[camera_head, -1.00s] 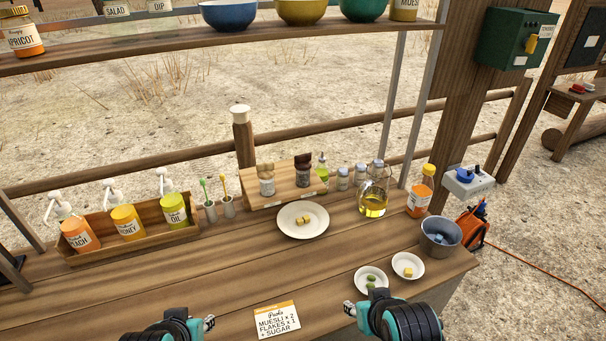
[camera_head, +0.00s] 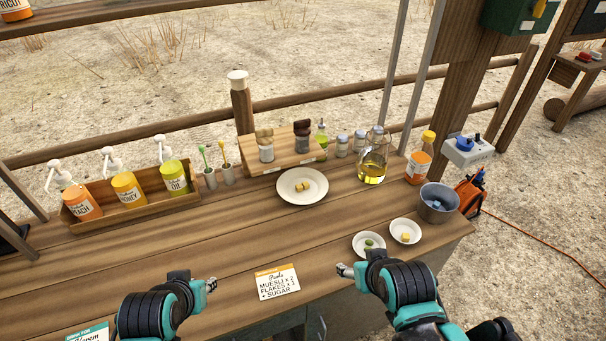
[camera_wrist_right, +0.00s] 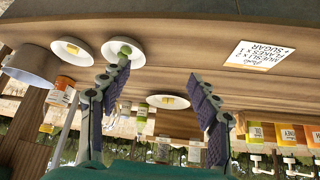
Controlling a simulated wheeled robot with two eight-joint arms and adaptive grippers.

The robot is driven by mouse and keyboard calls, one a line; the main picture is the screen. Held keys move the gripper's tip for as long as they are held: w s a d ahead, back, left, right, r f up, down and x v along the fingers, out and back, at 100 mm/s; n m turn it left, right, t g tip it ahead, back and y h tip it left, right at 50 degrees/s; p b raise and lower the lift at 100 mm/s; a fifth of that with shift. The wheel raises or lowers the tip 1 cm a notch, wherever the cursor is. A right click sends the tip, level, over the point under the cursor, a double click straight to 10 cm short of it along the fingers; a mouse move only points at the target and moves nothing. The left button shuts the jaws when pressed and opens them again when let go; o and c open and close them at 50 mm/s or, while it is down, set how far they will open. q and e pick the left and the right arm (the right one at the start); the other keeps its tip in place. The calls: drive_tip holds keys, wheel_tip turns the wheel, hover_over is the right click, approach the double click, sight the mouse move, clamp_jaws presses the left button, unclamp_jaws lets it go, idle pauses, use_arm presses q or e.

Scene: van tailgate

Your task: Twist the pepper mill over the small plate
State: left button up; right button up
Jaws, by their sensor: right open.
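Two mill-like shakers stand on a wooden stand (camera_head: 250,150) at the back of the counter: one with a light wooden top (camera_head: 265,148) and one with a dark top (camera_head: 302,138). I cannot tell for certain which is the pepper mill. A white plate (camera_head: 316,196) with yellow cubes lies in front of the stand. Two smaller white plates, one with a green piece (camera_head: 357,252) and one with a yellow cube (camera_head: 394,238), lie at the right. My right gripper (camera_head: 347,270) is open and empty near the front edge; it also shows in the wrist view (camera_wrist_right: 160,75). My left gripper (camera_head: 208,284) is empty; its jaws are unclear.
A wooden caddy (camera_head: 140,196) with several pump bottles stands at the left. A glass oil jug (camera_head: 372,165), an orange-labelled bottle (camera_head: 419,165) and a metal bucket (camera_head: 437,203) stand at the right. An order card (camera_head: 277,283) lies at the front. The middle of the counter is clear.

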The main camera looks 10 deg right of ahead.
drive_tip(key=w+a+r+p, duration=0.1)
drive_tip(key=w+r+p, duration=0.5)
drive_tip(key=r, duration=0.4)
wheel_tip(320, 180, up, 13)
drive_tip(key=n+g+y+p, duration=0.1)
drive_tip(key=n+g+p, duration=0.2)
drive_tip(key=p, duration=1.7)
hover_over(302, 121)
drive_tip(key=s, duration=0.3)
drive_tip(key=x, duration=0.5)
drive_tip(key=d+x, duration=0.1)
drive_tip(key=x, duration=0.1)
drive_tip(key=shift+w+a+f, duration=0.1)
drive_tip(key=shift+w+f, duration=0.15)
drive_tip(key=c, duration=1.2)
